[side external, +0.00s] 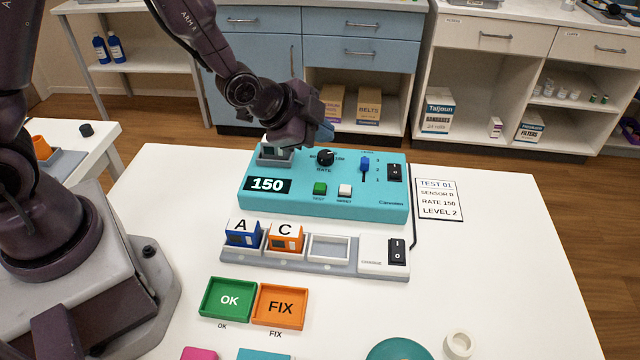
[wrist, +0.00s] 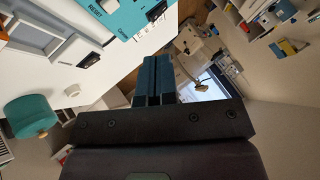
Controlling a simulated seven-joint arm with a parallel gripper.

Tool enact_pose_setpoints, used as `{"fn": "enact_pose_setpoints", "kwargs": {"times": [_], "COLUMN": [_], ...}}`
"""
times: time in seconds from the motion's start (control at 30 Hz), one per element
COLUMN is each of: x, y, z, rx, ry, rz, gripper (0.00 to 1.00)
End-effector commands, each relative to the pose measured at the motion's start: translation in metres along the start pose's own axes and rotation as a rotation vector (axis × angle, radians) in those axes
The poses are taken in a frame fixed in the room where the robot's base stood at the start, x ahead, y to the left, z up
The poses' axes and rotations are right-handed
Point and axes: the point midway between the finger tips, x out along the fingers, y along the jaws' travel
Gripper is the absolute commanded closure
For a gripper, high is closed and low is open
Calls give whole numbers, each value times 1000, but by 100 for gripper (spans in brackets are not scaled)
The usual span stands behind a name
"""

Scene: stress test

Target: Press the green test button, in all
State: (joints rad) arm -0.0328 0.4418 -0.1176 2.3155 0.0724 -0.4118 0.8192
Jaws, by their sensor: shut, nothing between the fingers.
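The teal tester (side external: 320,205) stands on the white table, and its display (side external: 267,185) reads 150. The green test button (side external: 320,188) is on its front panel, left of the white reset button (side external: 345,190). A black rate knob (side external: 325,157) and a blue level slider (side external: 364,164) sit above them. A module (side external: 274,153) sits in the socket at the tester's back left, its letter hidden. My gripper (side external: 326,132) is shut and empty above the tester's back edge, apart from the green button. Its blue fingers (wrist: 157,78) are together in the wrist view, which also shows the tester's corner (wrist: 125,14).
A grey charging tray (side external: 300,262) holds blue module A (side external: 243,234) and orange module C (side external: 285,238); its right slot is empty. Green OK (side external: 205,300) and orange FIX (side external: 262,318) trays lie in front. A card (side external: 437,200) reads sensor B, rate 150, level 2.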

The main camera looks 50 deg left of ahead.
Motion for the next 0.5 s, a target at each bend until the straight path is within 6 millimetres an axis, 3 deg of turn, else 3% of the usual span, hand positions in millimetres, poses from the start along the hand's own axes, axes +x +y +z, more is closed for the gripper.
{"fn": "enact_pose_setpoints", "kwargs": {"times": [0.17, 0.5], "x": [6, 38], "y": [5, 28], "z": [5, 28], "rx": [-2, -3], "ry": [-3, -4], "rz": [3, 5], "gripper": [100, 100]}}
